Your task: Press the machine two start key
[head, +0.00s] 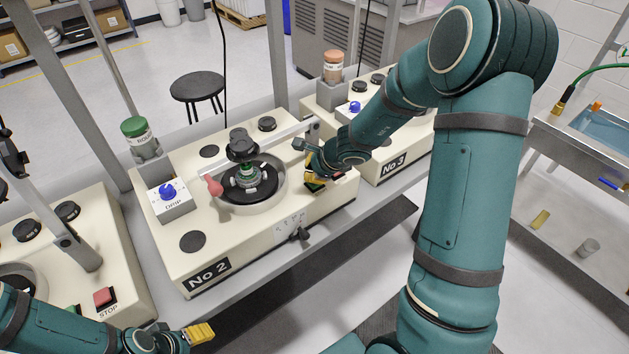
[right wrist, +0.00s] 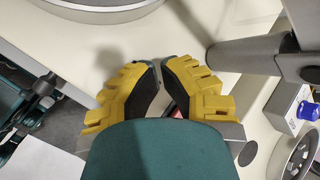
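Machine No 2 (head: 240,262) stands in the middle of the head view, a cream housing with a round black plate. My right gripper (head: 314,178) is over the front right corner of its top. A bit of the green start key (head: 314,187) shows just under the yellow fingers; I cannot tell whether they touch. In the right wrist view my right gripper (right wrist: 161,66) has its fingertips nearly together with nothing held. Green edges show just behind the tips, and a bit of red (right wrist: 173,108) shows between the fingers. My left gripper (head: 200,333) is at the bottom left, its opening unclear.
Machine No 3 (head: 393,164) stands to the right. Another machine at the left has a red STOP key (head: 104,298). Machine No 2 carries a blue-knobbed drip box (head: 171,205), a green-capped bottle (head: 138,136) and a pink-handled arm (head: 213,186).

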